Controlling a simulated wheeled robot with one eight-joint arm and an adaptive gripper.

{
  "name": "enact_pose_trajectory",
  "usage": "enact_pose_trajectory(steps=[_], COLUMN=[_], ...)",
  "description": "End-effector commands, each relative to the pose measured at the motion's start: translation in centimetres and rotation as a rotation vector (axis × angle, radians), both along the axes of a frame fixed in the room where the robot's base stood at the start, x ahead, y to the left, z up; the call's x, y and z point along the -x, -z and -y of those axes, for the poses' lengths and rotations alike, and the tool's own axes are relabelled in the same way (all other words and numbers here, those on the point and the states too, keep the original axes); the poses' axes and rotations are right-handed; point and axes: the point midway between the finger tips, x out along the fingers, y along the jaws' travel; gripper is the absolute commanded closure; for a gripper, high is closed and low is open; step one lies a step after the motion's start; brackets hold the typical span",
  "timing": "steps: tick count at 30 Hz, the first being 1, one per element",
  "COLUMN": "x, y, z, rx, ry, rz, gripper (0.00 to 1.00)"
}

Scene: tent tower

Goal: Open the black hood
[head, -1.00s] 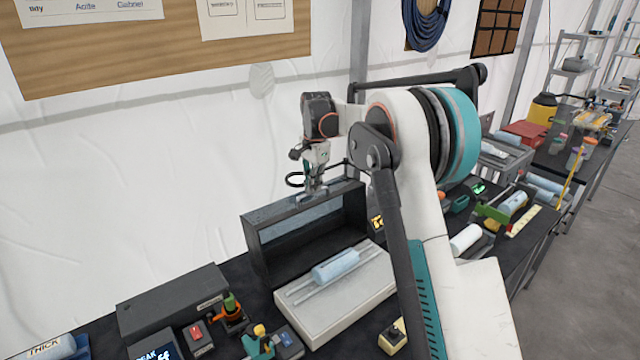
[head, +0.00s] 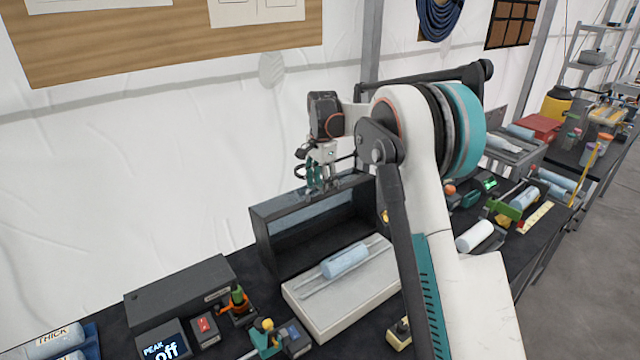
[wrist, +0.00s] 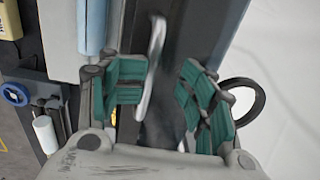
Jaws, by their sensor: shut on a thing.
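The black hood (head: 262,243) is a dark box at the back of the bench, with its front side open toward a pale tray. In the wrist view its dark panel (wrist: 190,25) runs behind the fingers. A slim metallic handle (wrist: 151,70) stands out from it between the green finger pads. My gripper (head: 322,186) is at the hood's top edge, and it also shows in the wrist view (wrist: 160,95). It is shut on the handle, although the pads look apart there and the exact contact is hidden.
A light-blue roll (head: 345,261) lies on rails on the pale tray (head: 320,310) in front of the hood. A dark case (head: 180,288), a red switch (head: 205,325) and small tools stand to the left. My arm covers the right side. The wall is close behind.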

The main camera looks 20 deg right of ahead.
Motion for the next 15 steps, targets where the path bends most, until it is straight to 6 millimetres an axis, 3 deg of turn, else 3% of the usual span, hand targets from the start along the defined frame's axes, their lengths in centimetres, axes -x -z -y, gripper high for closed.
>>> enact_pose_trajectory(steps=[8, 15], x=[-0.3, 0.0], y=[-0.4, -3.7], z=[-0.4, -0.2], rx=[-0.004, -0.003], ry=[-0.004, -0.003], rz=[0.01, 0.008], gripper=[0.7, 0.7])
